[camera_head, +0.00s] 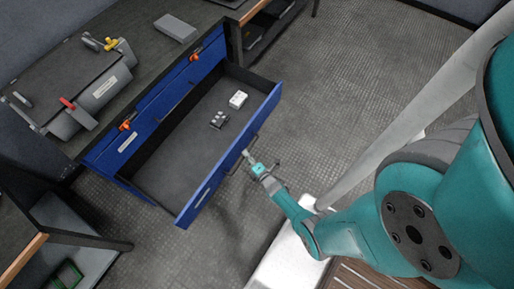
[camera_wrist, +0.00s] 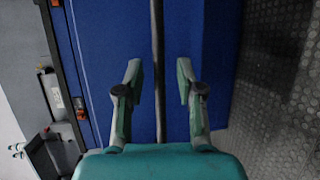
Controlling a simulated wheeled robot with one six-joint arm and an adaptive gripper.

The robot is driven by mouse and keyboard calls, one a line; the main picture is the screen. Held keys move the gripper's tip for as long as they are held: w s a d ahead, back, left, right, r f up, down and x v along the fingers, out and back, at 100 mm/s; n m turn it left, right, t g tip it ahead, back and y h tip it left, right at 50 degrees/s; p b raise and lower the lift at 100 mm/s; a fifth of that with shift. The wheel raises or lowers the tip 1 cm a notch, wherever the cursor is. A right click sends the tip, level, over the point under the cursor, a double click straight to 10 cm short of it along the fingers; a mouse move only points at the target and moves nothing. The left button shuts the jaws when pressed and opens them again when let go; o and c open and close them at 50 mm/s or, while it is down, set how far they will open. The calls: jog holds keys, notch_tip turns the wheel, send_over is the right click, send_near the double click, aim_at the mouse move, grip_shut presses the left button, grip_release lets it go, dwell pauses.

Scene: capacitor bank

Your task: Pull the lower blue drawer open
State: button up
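The lower blue drawer (camera_head: 230,158) stands pulled out from the blue cabinet, its inside showing. A white block (camera_head: 238,99) and a small dark part (camera_head: 219,120) lie on its grey floor. My gripper (camera_head: 248,158) is at the drawer's front, by its handle. In the wrist view the dark handle bar (camera_wrist: 158,60) runs between the two fingers of my gripper (camera_wrist: 158,82). The fingers are apart, with a gap on each side of the bar, and hold nothing. The blue upper drawer front (camera_head: 160,105), with orange latches, is closed.
A grey case (camera_head: 95,88) with red and yellow clips and a grey box (camera_head: 176,27) are on the bench top. A wooden-edged table (camera_head: 75,240) stands at lower left. Textured floor (camera_head: 340,75) is clear to the right of the drawer.

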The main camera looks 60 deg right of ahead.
jog(key=v, duration=1)
jog(key=shift+s, duration=0.15)
